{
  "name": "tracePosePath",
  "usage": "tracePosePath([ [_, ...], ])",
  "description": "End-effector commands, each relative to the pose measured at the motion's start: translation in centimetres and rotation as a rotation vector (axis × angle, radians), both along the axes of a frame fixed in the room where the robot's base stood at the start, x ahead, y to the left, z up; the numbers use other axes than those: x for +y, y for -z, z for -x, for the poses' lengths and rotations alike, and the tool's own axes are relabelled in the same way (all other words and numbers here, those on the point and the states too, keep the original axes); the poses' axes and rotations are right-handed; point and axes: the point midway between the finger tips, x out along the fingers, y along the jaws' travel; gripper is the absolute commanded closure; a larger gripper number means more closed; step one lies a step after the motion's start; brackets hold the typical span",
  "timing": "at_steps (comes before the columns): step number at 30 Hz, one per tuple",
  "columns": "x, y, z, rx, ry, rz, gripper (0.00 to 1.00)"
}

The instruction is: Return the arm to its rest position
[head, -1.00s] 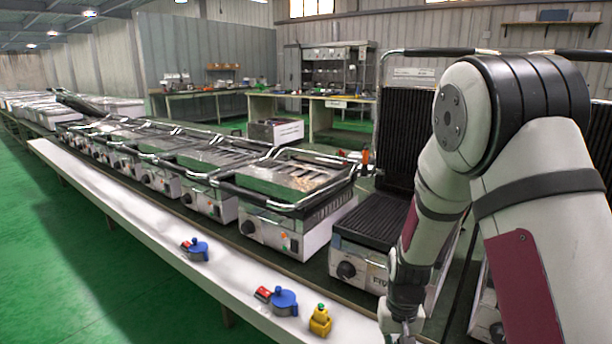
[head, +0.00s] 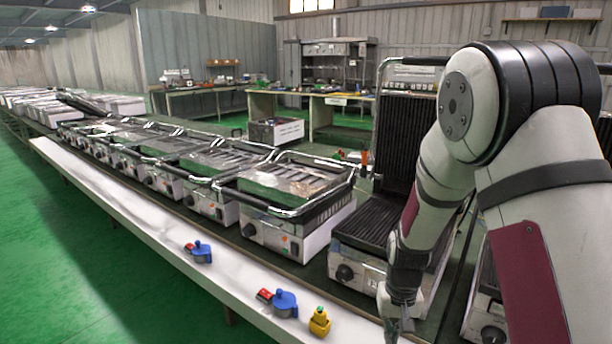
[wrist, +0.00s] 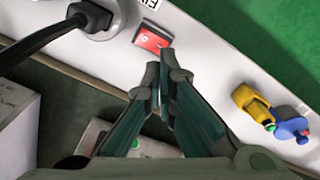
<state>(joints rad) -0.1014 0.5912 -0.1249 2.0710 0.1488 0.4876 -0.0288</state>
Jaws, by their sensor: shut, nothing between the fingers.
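My arm reaches down at the right of the head view. My gripper (head: 397,330) hangs at the lower edge, in front of an open grill (head: 375,230) and over the white front ledge (head: 240,296); its tips are cut off there. In the wrist view my gripper (wrist: 160,70) is shut, with its fingers together and nothing between them. A red block (wrist: 152,42) lies on the ledge just beyond the fingertips in the picture. I cannot tell the height above the ledge.
A yellow piece (head: 320,321) and blue pieces (head: 285,302) (head: 201,251) with red parts lie on the ledge. A black round part with a cable (wrist: 98,18) is left of the fingers. Several grills (head: 290,190) line the bench. Green floor (head: 70,240) is open at left.

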Motion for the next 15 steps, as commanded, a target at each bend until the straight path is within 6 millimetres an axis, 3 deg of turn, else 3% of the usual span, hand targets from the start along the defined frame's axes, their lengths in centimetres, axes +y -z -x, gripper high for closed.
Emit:
tracePosePath([
  [4,0.0,-0.4,0.0,-0.002,-0.001,-0.002,1.0],
  [7,0.1,-2.1,0.5,-0.009,-0.002,-0.009,1.0],
  [11,0.4,-6.4,2.1,-0.021,-0.009,-0.027,1.0],
  [15,0.7,-11.6,5.0,-0.034,-0.023,-0.045,1.0],
])
